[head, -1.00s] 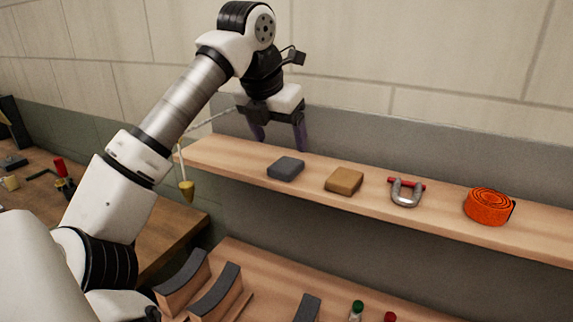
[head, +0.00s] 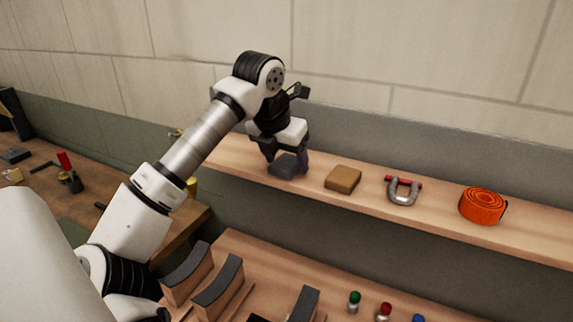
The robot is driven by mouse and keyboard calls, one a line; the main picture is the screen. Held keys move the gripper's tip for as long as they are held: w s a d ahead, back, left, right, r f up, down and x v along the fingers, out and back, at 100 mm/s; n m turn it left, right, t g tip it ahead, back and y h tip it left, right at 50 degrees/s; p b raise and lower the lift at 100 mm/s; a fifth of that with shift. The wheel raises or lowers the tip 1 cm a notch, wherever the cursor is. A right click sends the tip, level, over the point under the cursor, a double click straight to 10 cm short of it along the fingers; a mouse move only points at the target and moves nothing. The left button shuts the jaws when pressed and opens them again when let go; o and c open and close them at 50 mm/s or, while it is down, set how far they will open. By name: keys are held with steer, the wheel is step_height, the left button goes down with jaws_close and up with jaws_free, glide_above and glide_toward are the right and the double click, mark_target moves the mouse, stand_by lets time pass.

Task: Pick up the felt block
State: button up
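The dark grey block (head: 283,169), which looks like the felt block, sits on the wooden shelf (head: 435,213), left of the tan block. My gripper (head: 286,160) is down at the grey block, pointing downward. One finger is at its back left and the other at its right side. The gripper covers part of the block's top and back. I cannot tell whether the fingers press on it or whether a gap remains. The block appears to rest on the shelf.
Right of it on the shelf are a tan block (head: 343,179), a metal shackle with a red pin (head: 403,190) and an orange strap roll (head: 482,205). The wall (head: 420,130) stands close behind. Curved dark-topped blocks (head: 218,286) and small capped bottles (head: 354,302) stand on a lower surface.

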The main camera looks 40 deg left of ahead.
steer(key=c, duration=0.8)
steer(key=shift+r, duration=0.15)
